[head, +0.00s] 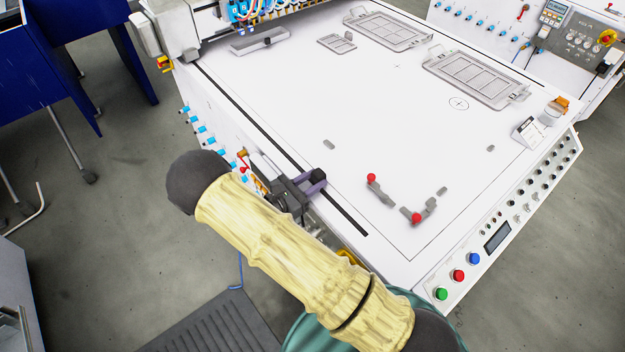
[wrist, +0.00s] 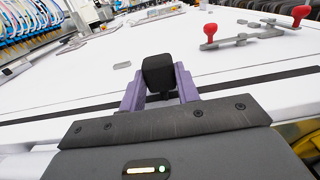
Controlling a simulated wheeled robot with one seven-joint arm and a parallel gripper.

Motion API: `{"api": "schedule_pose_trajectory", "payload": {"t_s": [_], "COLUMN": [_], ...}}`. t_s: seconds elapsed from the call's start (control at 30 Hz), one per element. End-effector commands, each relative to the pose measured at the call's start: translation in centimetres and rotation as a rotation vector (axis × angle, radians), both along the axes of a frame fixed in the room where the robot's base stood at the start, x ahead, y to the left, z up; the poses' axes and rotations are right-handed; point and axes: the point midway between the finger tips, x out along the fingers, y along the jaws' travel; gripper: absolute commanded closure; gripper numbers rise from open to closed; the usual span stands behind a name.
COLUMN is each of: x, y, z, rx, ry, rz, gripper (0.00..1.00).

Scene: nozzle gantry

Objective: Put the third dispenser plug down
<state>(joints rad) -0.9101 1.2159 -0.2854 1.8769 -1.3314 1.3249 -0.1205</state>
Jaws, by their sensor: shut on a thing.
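My gripper (head: 311,187) is over the left edge strip of the white machine table, near its front left side. In the wrist view its two purple fingers (wrist: 159,92) are shut on a dark, block-shaped plug (wrist: 158,73). The plug stands upright between the fingers, its rounded top above them. In the head view it shows as a small dark block (head: 317,174). I cannot tell whether its underside touches the table, since the fingers and gripper body hide it.
Two red-knobbed clamps (head: 379,189) (head: 428,211) stand right of my gripper. Framed trays (head: 470,78) lie at the back. A control panel (head: 497,236) with buttons runs along the right edge. The white table top (head: 270,110) is largely clear around a small grey piece (head: 329,144).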

Motion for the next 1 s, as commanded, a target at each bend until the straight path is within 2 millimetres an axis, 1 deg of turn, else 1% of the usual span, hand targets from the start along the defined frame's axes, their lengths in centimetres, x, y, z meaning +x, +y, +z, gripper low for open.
{"api": "schedule_pose_trajectory", "payload": {"t_s": [0.57,0.6,0.67,0.7,1.0], "x": [0.0,0.0,0.0,0.0,0.0], "y": [0.0,0.0,0.0,0.0,0.0], "z": [-1.2,-1.1,-1.1,-1.1,-0.9], "rx": [0.0,0.0,0.0,0.0,0.0], "ry": [0.0,0.0,0.0,0.0,0.0], "rz": [0.001,0.001,0.001,0.001,0.0], "gripper": [1.0,0.6,0.49,0.46,0.46]}}
